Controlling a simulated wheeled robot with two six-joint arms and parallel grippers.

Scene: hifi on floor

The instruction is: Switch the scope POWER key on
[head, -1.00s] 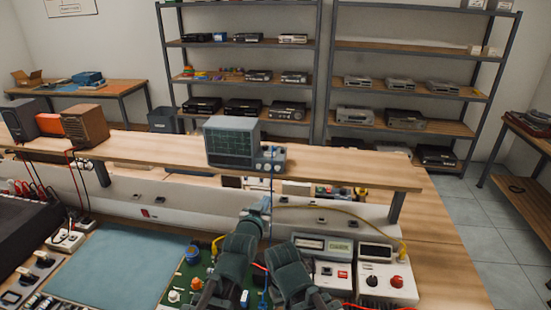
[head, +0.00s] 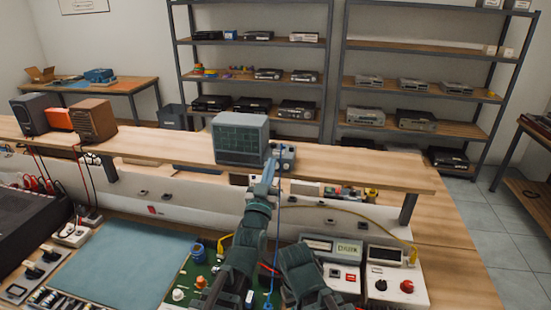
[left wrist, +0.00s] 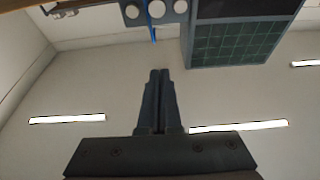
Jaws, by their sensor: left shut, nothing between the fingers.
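The scope (head: 238,140) stands on the raised wooden shelf, its dark gridded screen facing me and its knob panel (head: 286,153) on the right. My left gripper (head: 270,166) is shut and empty, raised just in front of the scope's lower right, beside the knob panel. In the left wrist view the shut fingers (left wrist: 159,74) point toward the round knobs (left wrist: 155,9), with a visible gap; the scope's screen (left wrist: 230,42) is to their right. The POWER key cannot be made out.
A blue cable (head: 279,212) hangs from the knob panel. Below the shelf (head: 350,170) are a green circuit board (head: 185,280), a blue mat (head: 125,262) and white bench instruments (head: 397,284). Speakers (head: 96,120) stand at the shelf's left. The shelf right of the scope is clear.

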